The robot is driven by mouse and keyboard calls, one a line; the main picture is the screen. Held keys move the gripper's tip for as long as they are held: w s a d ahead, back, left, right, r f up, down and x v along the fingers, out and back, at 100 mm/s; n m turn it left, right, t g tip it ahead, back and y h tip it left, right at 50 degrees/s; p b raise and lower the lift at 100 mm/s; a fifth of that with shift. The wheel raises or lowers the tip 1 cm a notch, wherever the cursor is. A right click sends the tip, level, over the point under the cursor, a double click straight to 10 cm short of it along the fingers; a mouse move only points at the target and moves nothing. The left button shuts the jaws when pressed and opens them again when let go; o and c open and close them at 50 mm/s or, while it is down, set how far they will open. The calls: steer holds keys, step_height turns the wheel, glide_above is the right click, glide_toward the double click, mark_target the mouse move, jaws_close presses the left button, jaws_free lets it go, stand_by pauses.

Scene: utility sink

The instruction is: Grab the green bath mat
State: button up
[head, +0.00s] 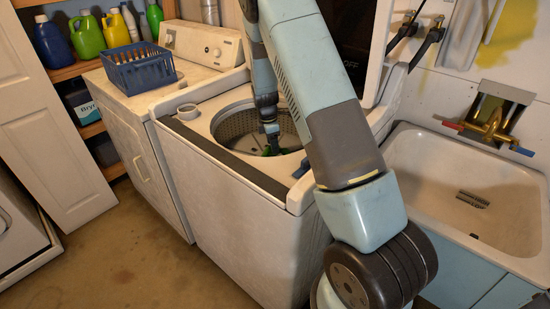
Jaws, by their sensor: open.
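A top-loading washer (240,215) stands in the middle with its lid raised and its metal drum (232,126) open to view. A small patch of green (266,152), which looks like part of the bath mat, shows low in the drum beside my gripper. Most of the mat is hidden by the drum's rim and my arm. My gripper (272,147) points down inside the drum, right at the green patch, with its jaws open. The fingertips are small and dark, and I cannot tell whether they touch the mat.
A blue basket (138,68) sits on the white machine (150,135) to the left. Shelves with bottles (88,37) stand behind it. A utility sink (440,185) with a brass faucet (490,125) is at right. The floor (130,255) at front left is clear.

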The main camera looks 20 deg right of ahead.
steer(key=shift+f, duration=0.35)
steer(key=shift+c, duration=0.5)
jaws_close()
